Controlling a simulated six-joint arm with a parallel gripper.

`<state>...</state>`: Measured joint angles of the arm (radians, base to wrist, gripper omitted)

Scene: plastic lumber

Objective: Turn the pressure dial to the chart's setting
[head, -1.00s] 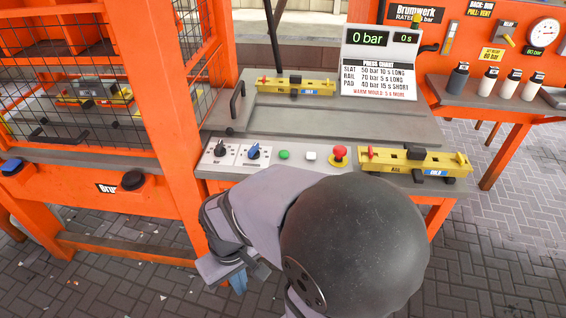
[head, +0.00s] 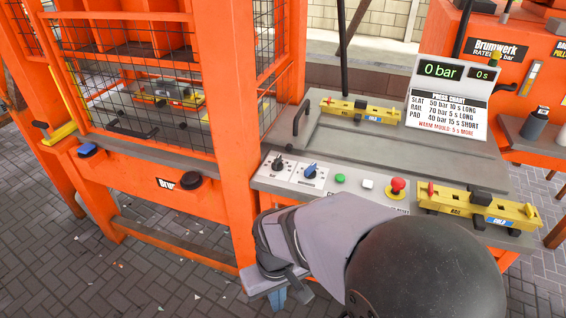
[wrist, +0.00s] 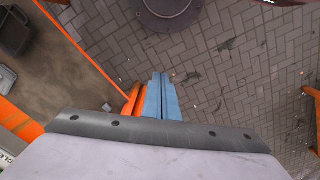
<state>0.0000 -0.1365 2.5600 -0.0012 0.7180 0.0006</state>
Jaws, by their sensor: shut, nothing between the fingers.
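The control panel (head: 330,190) carries a black dial (head: 278,163) and a blue dial (head: 310,170) side by side at its left. Their small labels are too small to read, so I cannot tell which is pressure. The press chart (head: 447,108) reads slat 50 bar 10 s long, rail 70 bar 5 s long, pad 40 bar 15 s short, warm mould 5 s more. The display (head: 440,70) above it shows 0 bar and 0 s. My gripper (head: 279,297) is below the panel's front edge, apart from the dials. In the wrist view its blue fingers (wrist: 162,98) are together, empty, over the paving.
A green button (head: 340,178), white button (head: 368,184) and red mushroom button (head: 397,187) sit right of the dials. A yellow mould (head: 455,203) marked rail and cold lies at the panel's right; another (head: 345,107) lies behind. The caged orange press (head: 225,120) stands left.

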